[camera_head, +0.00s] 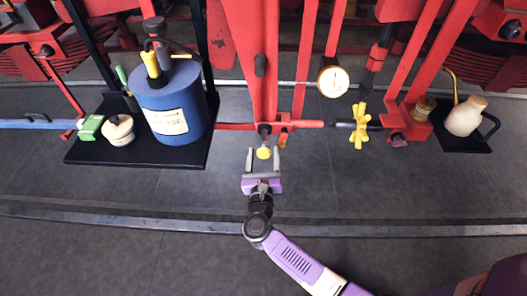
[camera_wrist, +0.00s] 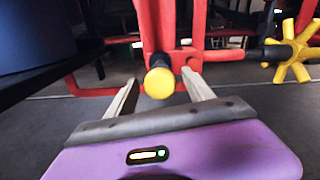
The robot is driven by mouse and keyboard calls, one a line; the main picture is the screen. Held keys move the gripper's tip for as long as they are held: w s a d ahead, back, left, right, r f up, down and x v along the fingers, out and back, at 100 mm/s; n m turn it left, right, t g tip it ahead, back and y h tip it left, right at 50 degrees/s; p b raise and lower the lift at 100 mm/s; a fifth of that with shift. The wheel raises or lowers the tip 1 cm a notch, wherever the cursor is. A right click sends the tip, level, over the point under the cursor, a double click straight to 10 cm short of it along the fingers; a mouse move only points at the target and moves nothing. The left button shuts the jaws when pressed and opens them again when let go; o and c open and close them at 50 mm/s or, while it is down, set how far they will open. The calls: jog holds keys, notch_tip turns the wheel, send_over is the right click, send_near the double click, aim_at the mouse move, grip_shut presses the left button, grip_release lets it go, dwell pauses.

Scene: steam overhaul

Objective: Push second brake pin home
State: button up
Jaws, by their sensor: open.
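A brake pin with a round yellow head (camera_head: 264,153) sticks out toward me from the red brake rigging, at the foot of a broad red upright (camera_head: 250,60). In the wrist view the yellow head (camera_wrist: 159,83) faces me, with a dark shank behind it. My gripper (camera_head: 264,160) is open, with its two pale fingers on either side of the yellow head. The wrist view shows the gripper (camera_wrist: 160,95) with the pin head between the fingers, apart from both. How deep the pin sits is hidden behind its head.
A black tray (camera_head: 85,152) at left holds a blue drum (camera_head: 170,105) and a cream pot (camera_head: 118,130). A yellow handwheel (camera_head: 359,126) and a gauge (camera_head: 333,81) are to the right. A second tray (camera_head: 470,148) holds a cream jug (camera_head: 465,116). A rail (camera_head: 130,216) crosses the floor.

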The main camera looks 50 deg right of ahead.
aim_at(264, 145)
jog(key=shift+w+d, duration=0.25)
jog(key=shift+d, duration=0.05)
grip_shut()
jog(key=b+x, duration=0.2)
jog(key=x, duration=0.3)
jog(key=shift+f+b, duration=0.1)
jog(key=shift+b, duration=0.3)
jog(key=shift+w+d+r, duration=0.15)
jog(key=shift+d+r, duration=0.05)
grip_release()
jog(key=shift+w+d, duration=0.1)
